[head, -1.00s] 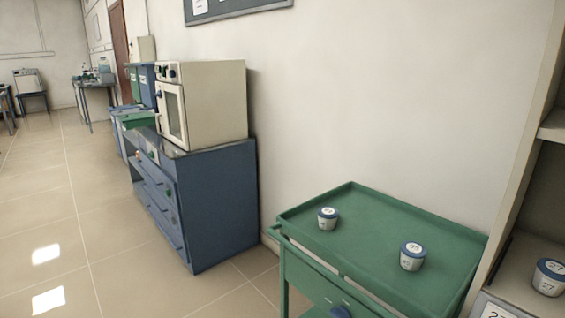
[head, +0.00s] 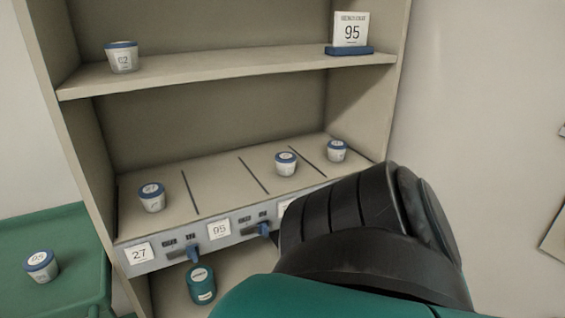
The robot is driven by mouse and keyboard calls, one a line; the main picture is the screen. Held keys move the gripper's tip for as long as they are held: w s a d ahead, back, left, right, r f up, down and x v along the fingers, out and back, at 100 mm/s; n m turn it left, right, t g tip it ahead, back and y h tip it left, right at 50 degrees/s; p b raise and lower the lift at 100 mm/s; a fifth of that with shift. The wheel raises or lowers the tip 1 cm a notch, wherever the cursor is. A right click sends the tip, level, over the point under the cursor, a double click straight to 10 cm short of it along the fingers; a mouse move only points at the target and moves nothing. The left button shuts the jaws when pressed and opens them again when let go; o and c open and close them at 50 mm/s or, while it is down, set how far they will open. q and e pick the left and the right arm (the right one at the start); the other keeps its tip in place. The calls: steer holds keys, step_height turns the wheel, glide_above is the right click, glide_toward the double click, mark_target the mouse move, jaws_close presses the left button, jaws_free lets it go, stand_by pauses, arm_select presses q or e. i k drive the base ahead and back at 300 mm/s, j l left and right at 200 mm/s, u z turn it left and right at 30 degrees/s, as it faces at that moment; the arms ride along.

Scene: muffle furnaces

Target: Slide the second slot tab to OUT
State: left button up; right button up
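A strip (head: 165,262) runs along the front edge of the middle shelf, with number cards and slot tabs. The first blue tab (head: 193,253) is right of the 27 card (head: 139,253). The second blue tab (head: 263,230) is right of the 95 card (head: 219,230). Both tabs appear at the right end of their short dark grooves. The small words above them are too small to read. A third card (head: 285,207) is partly hidden by my dark and teal arm, which covers the strip's right end. Neither gripper shows.
White cups with blue lids stand in the divided bays (head: 152,197) (head: 286,163) (head: 337,151). The upper shelf (head: 220,73) holds another cup (head: 122,57) and a 95 sign (head: 350,32). A teal jar (head: 201,284) is below the strip. A green cart (head: 75,230) stands left.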

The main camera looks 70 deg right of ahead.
mark_target(262, 227)
steer(key=z, duration=2.35)
